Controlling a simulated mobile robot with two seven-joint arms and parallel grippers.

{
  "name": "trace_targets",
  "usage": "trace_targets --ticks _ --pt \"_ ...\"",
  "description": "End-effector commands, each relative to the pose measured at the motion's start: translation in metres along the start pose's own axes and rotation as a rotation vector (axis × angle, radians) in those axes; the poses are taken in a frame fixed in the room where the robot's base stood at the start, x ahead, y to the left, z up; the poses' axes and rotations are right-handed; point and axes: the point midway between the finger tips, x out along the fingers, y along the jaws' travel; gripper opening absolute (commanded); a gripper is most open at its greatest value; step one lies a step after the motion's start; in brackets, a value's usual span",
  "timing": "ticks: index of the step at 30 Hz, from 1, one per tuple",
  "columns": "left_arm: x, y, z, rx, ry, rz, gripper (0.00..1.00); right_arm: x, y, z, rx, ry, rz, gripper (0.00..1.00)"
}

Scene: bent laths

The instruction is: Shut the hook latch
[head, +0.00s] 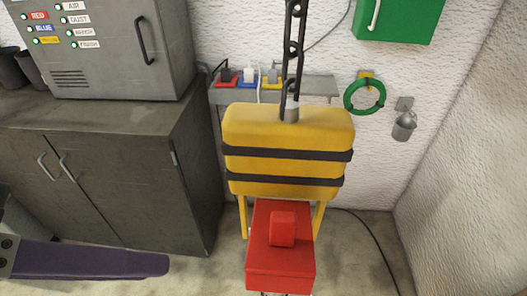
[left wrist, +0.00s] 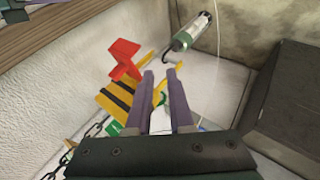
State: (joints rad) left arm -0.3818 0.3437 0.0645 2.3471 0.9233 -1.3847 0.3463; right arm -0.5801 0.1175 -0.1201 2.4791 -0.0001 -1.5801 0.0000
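I cannot make out a hook latch for sure. A yellow hoist body (head: 285,128) with two black bands hangs from a dark chain (head: 291,60). A red block (head: 280,265) with a small red knob is at its lower front and hides what is beneath. In the left wrist view the banded yellow body (left wrist: 113,103) and a red part (left wrist: 124,58) show tilted. A grey cylinder (left wrist: 190,33) there has a thin dark hook shape at its end. My left gripper (head: 166,264) is left of the red block, apart from it. Its purple fingers (left wrist: 160,75) are apart and hold nothing visible.
A dark cabinet (head: 110,170) with a grey control box (head: 100,50) stands at left. A green ring (head: 364,95) and a metal bell-shaped piece (head: 404,127) hang on the white wall. A black cable (head: 375,240) lies at lower right. The floor between cabinet and hoist looks clear.

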Motion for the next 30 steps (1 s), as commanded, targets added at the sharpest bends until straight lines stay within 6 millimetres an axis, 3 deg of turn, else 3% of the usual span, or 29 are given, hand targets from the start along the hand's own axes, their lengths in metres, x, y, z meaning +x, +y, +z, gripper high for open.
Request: trace_targets --ticks 1,4,6,15,21,30 --pt "0.021 -0.015 0.002 -0.035 0.006 0.055 0.13 0.034 -0.001 0.011 0.0 0.0 0.0 1.0" --pt "0.031 -0.015 -0.003 -0.122 0.009 0.186 0.02 0.066 -0.002 0.021 0.001 0.0 0.0 1.0" --pt "0.036 -0.015 -0.008 -0.185 0.006 0.278 0.0 0.088 -0.003 0.028 0.001 0.0 0.0 1.0" --pt "0.028 -0.011 -0.028 -0.415 -0.043 0.627 0.0 0.163 -0.005 0.052 0.0 0.0 0.0 1.0" --pt "0.015 -0.007 -0.036 -0.487 -0.075 0.741 0.0 0.18 -0.006 0.058 0.0 0.0 0.0 1.0" --pt "0.009 -0.004 -0.038 -0.499 -0.082 0.762 0.0 0.18 -0.005 0.058 -0.004 0.0 0.004 1.0"
